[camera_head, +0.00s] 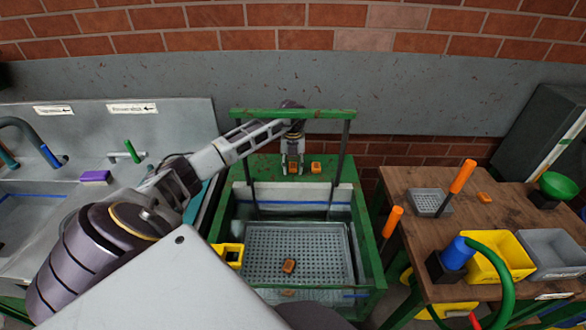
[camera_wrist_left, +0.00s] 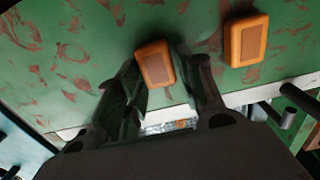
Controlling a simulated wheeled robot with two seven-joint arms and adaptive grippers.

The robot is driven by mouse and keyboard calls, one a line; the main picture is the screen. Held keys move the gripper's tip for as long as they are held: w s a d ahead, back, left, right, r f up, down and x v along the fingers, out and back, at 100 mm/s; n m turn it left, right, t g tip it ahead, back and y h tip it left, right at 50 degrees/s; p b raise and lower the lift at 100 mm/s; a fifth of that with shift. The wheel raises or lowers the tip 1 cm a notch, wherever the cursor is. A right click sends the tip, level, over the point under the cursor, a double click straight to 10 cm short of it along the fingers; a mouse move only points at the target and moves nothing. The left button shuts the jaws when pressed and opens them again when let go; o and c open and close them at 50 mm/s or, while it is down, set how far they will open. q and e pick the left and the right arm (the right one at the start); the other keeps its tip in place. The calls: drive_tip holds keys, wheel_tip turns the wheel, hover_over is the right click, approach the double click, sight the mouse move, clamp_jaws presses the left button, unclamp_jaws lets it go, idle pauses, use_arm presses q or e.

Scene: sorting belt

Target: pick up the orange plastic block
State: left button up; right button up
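One orange block (camera_head: 293,170) is on the green surface behind the tank, between the fingers of my left gripper (camera_head: 292,168). In the left wrist view the same block (camera_wrist_left: 155,63) shows between the fingertips (camera_wrist_left: 156,78), which reach down on either side of it. The fingers look spread slightly wider than the block; contact is not clear. A second orange block (camera_head: 316,167) lies just to the right on the same surface; it also shows in the left wrist view (camera_wrist_left: 246,40). My right gripper is not in view.
Another orange-brown block (camera_head: 289,266) lies in the grey perforated basket (camera_head: 262,244) inside the green-framed tank. One more orange block (camera_head: 483,197) is on the wooden table (camera_head: 400,182). A green bar (camera_head: 330,114) spans above my left gripper. A sink (camera_head: 180,118) stands left.

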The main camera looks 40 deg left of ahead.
sight(293, 167)
use_arm(q)
drive_tip(key=c, duration=0.4)
drive_tip(key=shift+r, duration=0.55)
wheel_tip(293, 167, up, 8)
drive_tip(key=shift+f+b, duration=0.2)
drive_tip(key=shift+b, duration=0.15)
drive_tip(key=shift+r, duration=0.65)
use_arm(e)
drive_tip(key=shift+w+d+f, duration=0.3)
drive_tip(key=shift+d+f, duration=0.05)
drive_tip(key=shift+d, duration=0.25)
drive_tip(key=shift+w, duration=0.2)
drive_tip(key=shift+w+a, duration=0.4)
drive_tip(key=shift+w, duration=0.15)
